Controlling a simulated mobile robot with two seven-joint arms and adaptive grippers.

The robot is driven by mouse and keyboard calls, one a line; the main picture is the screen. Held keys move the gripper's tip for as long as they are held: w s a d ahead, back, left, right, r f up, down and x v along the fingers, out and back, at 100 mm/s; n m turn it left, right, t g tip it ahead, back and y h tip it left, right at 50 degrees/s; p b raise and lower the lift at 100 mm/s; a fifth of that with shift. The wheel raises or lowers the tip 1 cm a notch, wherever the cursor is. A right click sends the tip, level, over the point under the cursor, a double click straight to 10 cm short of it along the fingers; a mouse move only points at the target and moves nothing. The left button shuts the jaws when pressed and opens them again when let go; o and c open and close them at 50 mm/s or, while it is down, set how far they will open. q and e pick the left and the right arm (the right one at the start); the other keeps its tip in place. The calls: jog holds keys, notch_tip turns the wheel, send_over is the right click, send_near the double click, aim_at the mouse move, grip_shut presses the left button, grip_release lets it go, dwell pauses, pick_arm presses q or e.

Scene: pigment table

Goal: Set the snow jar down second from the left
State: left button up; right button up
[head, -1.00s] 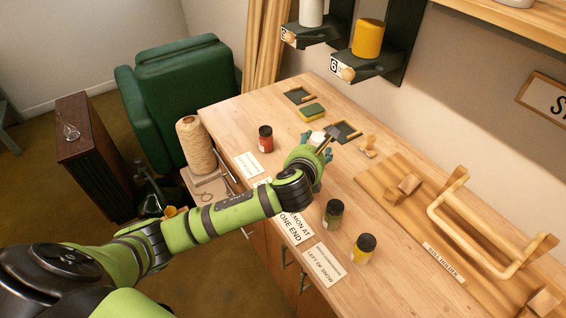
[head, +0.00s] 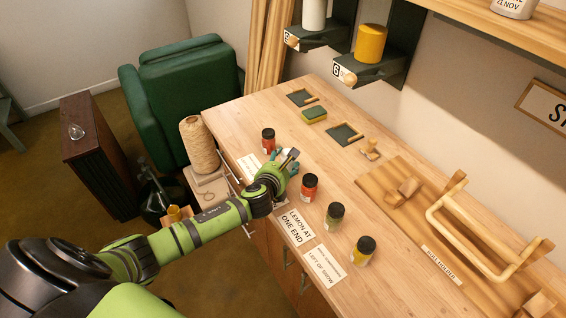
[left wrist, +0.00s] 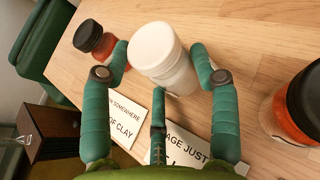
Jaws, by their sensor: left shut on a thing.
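The snow jar (left wrist: 166,55), white with a white lid, stands between the fingers of my left gripper (left wrist: 158,62) in the left wrist view. The gripper is shut on it. In the head view my left gripper (head: 284,165) hides most of the jar, at the row between a red jar (head: 268,141) and an orange-red jar (head: 309,187). A green jar (head: 334,216) and a yellow jar (head: 363,250) stand farther right in the row. All four have black lids. I cannot tell whether the snow jar touches the table. My right gripper is not in view.
Printed cards lie along the front edge, including one reading "LEMON AT ONE END" (head: 297,226) and one "LEFT OF SNOW" (head: 324,266). A wooden muller holder (head: 425,215) is at the right.

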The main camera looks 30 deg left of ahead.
pick_arm(q)
jog(key=shift+f, duration=0.15)
jog(key=o, duration=1.2)
jog(key=shift+o, duration=0.2)
jog(key=shift+r, duration=0.25)
jog(key=v, duration=1.2)
jog(key=shift+b, duration=0.35)
jog(key=shift+f, duration=0.1)
